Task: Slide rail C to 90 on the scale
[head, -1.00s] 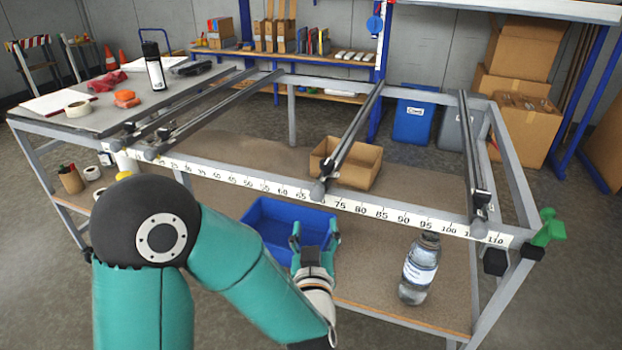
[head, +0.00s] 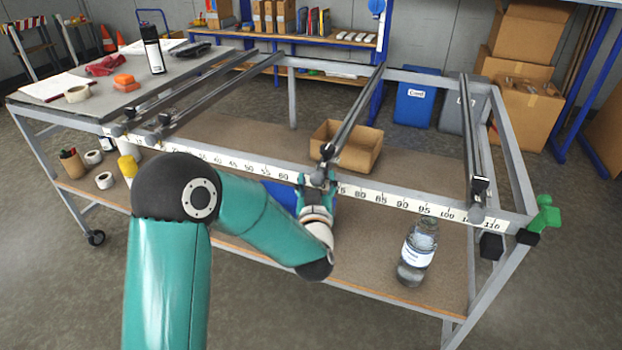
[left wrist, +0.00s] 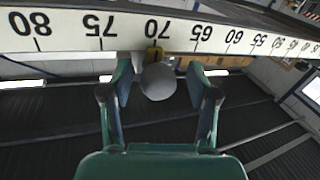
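The third rail from the left (head: 352,112), which I take as rail C, runs from the back bar to the front scale (head: 400,203). Its letter is not readable. My left gripper (head: 318,180) is at the front bar by this rail end. In the left wrist view, its fingers (left wrist: 160,92) are open on either side of the knob, with small gaps visible. My right gripper is out of view.
Another rail (head: 470,140) stands near 105, to the right; the scale between is clear. Two rails (head: 220,95) lie to the left. A cardboard box (head: 360,155), blue bin (head: 280,195) and bottle (head: 418,252) are on the lower shelf. A green clamp (head: 545,217) is at the right corner.

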